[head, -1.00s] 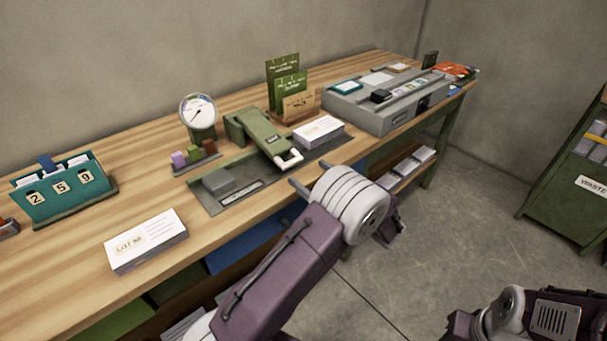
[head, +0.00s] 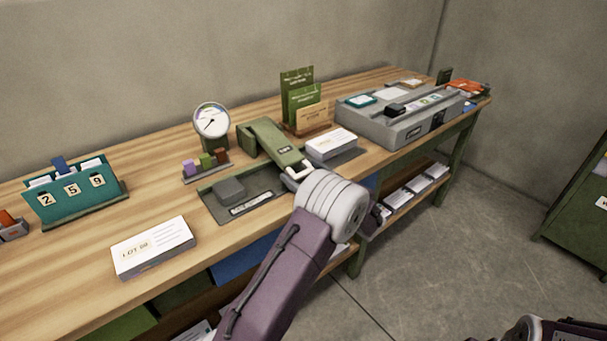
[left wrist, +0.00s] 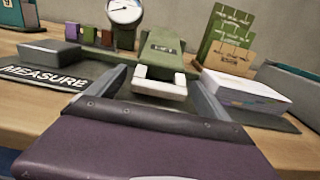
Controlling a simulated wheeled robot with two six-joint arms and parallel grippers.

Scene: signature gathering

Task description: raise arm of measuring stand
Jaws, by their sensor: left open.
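The measuring stand has a dark base plate (head: 217,206) on the bench and a green arm (head: 274,143) labelled LIFT. The arm slopes toward the bench's front edge and ends in a white handle (head: 300,170). My left gripper (head: 292,180) is at this handle, partly hidden by its own wrist. In the left wrist view the white handle (left wrist: 160,83) sits between the two open fingers (left wrist: 160,95), with a gap on each side. Contact with it cannot be told. A round dial gauge (head: 212,121) stands behind the plate.
A grey block (head: 229,190) lies on the plate and a white paper stack (head: 331,143) lies right of the handle. Another stack (head: 153,247), marked LOT, lies front left. A grey machine (head: 396,117) stands further right. Small coloured blocks (head: 206,162) are by the gauge.

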